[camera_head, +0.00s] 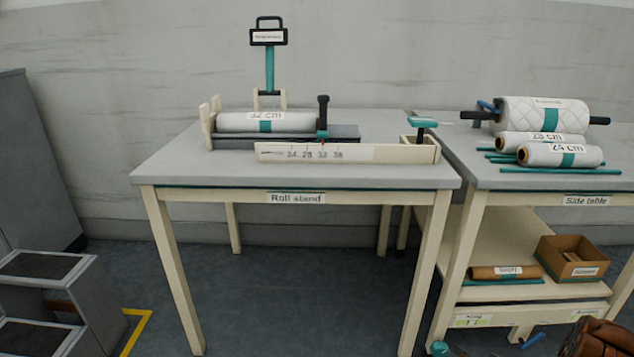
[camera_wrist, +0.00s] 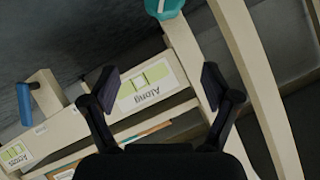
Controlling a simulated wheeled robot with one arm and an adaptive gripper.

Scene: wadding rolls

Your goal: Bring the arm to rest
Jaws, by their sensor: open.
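My gripper (camera_wrist: 162,86) shows in the wrist view with its two dark fingers spread wide and nothing between them. Beyond the fingers is a pale wooden drawer front with an "Along" label (camera_wrist: 147,90), seen upside down. The fingers are apart from each other, and I cannot tell how far they are from the drawer front. The arm's overall pose is hidden.
The roll stand table (camera_head: 160,178) bears a labelled white roll (camera_head: 240,123). The side table (camera_head: 470,172) has several rolls on top, and a cardboard box (camera_head: 555,268) below. In the wrist view a blue handle (camera_wrist: 24,104) and teal part (camera_wrist: 165,8) stick out near the drawers.

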